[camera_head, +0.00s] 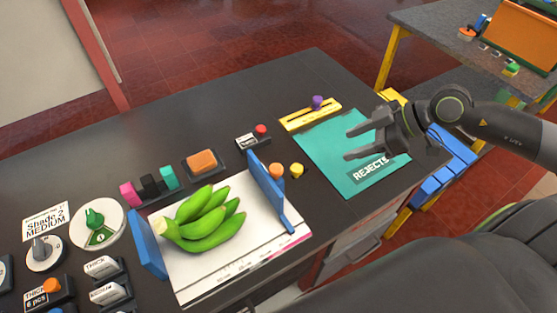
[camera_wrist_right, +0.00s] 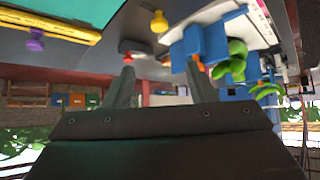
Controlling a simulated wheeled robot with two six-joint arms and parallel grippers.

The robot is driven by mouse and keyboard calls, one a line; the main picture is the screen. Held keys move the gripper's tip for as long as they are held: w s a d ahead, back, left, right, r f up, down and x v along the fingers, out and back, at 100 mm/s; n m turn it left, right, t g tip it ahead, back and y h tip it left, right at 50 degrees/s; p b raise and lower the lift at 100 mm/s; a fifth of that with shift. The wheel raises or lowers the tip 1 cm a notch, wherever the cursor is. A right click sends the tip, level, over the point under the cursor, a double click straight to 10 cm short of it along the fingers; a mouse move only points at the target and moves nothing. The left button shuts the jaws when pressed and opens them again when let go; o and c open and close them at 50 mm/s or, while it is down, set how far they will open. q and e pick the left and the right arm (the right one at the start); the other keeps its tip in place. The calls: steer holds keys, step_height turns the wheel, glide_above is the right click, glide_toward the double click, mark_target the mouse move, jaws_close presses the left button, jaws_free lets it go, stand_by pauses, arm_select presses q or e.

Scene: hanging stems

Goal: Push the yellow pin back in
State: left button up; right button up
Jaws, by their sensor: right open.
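The yellow pin (camera_head: 297,170) is a small knob on the dark tabletop, just right of the blue upright plate and beside an orange pin (camera_head: 276,170). A yellow knob that looks like the same pin shows at the top of the right wrist view (camera_wrist_right: 159,21). I cannot tell how far it sticks out. My right gripper (camera_head: 349,143) is open and empty, above the teal mat and to the right of the pin, apart from it. Its two fingers also show in the right wrist view (camera_wrist_right: 162,82). My left gripper is not in view.
Green bananas (camera_head: 205,218) lie on a white board between two blue plates (camera_head: 266,192). A teal mat (camera_head: 335,178) labelled REJECTS lies at right. A yellow bar (camera_head: 298,120) with a purple knob (camera_head: 317,102) stands behind it. Dials and labelled blocks fill the left.

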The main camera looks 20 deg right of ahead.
steer(key=b, duration=0.2)
glide_toward(297, 168)
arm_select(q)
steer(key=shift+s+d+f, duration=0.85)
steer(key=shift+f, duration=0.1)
arm_select(e)
steer(key=shift+x, duration=4.25)
